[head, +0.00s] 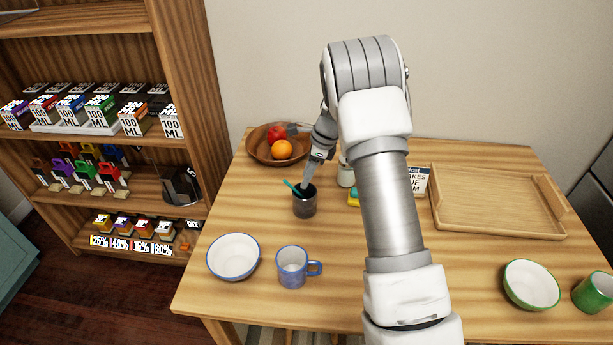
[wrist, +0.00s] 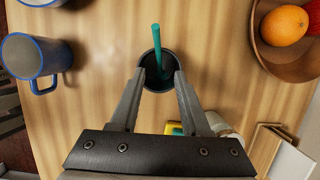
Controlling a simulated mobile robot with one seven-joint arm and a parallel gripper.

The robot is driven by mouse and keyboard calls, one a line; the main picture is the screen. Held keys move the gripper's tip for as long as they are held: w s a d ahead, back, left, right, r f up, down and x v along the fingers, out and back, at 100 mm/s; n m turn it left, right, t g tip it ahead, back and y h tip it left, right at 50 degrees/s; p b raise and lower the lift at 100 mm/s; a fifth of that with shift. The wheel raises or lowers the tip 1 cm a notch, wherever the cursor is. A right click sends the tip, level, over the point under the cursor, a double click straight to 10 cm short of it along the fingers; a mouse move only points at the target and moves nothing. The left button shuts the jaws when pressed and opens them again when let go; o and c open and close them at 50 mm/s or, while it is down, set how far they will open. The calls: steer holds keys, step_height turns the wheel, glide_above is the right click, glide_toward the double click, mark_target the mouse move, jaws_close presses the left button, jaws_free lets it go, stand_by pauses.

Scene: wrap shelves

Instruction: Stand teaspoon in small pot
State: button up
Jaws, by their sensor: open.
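The small pot is a dark cup (head: 305,205) standing upright on the table, left of centre in the head view. It also shows at the middle of the wrist view (wrist: 147,64). The teaspoon has a teal handle (head: 292,187) that sticks up out of the pot and leans to one side; in the wrist view the handle (wrist: 156,42) rises from inside the pot. The spoon's lower end is hidden in the pot. My gripper (wrist: 160,76) is open, its two fingers apart just above the pot's near rim. In the head view my gripper (head: 308,180) is right over the pot.
A wooden bowl (head: 257,147) with fruit stands behind the pot. A white bowl (head: 233,257) and a blue mug (head: 292,267) stand in front. A jar (head: 345,176) and a yellow item (head: 353,199) are to the right. A wooden tray (head: 495,203) lies farther right.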

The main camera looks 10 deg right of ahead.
steer(key=p+v, duration=0.1)
steer(key=v, duration=1.5)
steer(key=shift+r, duration=0.35)
steer(key=shift+d, duration=0.1)
steer(key=s+a+r+n+t+h, duration=0.15)
steer(key=s+a+r+n, duration=0.25)
steer(key=s+r+n, duration=0.95)
steer(key=s+f+n+t+h, duration=0.1)
steer(key=s+n, duration=0.3)
steer(key=s, duration=0.6)
steer(key=s+a+f+n+t+h, duration=0.1)
steer(key=s+n, duration=0.3)
steer(key=s, duration=0.6)
steer(key=shift+s+a+f+t, duration=0.2)
steer(key=shift+a+f+t, duration=0.15)
steer(key=shift+t, duration=0.1)
